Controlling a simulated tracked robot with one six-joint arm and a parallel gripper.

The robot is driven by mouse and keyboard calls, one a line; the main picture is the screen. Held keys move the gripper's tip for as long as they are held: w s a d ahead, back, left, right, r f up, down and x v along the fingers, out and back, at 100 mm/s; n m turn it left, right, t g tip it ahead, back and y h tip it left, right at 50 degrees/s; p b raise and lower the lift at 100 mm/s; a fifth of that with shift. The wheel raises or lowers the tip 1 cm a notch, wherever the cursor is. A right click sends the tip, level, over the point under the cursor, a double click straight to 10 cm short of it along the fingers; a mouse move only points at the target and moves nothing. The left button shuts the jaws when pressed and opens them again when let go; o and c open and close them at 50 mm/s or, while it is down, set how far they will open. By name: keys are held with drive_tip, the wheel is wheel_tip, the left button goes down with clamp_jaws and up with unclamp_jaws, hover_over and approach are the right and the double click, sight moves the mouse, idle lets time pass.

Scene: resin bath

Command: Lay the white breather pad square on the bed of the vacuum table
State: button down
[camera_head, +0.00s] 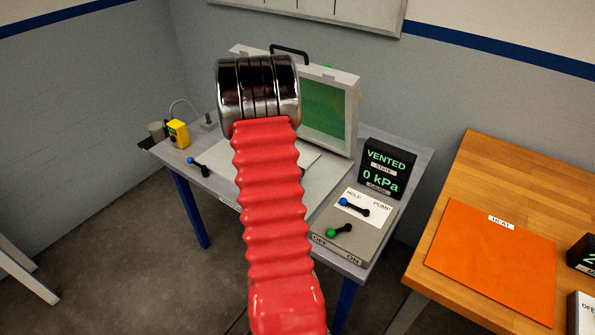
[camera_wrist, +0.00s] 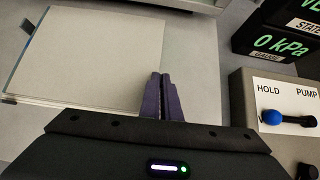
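A flat pale sheet, which looks like the white breather pad (camera_wrist: 95,50), lies on the bed (camera_wrist: 190,60) of the vacuum table in the wrist view. Its right edge runs up the picture, with bare bed to the right. A thin bluish edge shows along its left side. In the head view my red-sleeved arm hides much of the pad (camera_head: 306,157) and bed (camera_head: 330,182). My gripper (camera_wrist: 160,76) has its purple fingers close together over the pad's lower right corner, which they hide. I see nothing held between them. Whether they touch the pad is unclear.
The lid with a green membrane (camera_head: 325,110) stands open behind the bed. The gauge box (camera_head: 385,170) reads VENTED, 0 kPa. The lever panel (camera_head: 352,225) is right of the bed. A yellow device (camera_head: 178,132) stands left. An orange heat mat (camera_head: 495,262) lies on a wooden bench.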

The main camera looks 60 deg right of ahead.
drive_tip(key=c, duration=2.5)
unclamp_jaws()
drive_tip(key=o, duration=0.6)
drive_tip(key=shift+r, duration=0.1)
drive_tip(key=shift+r, duration=3.4)
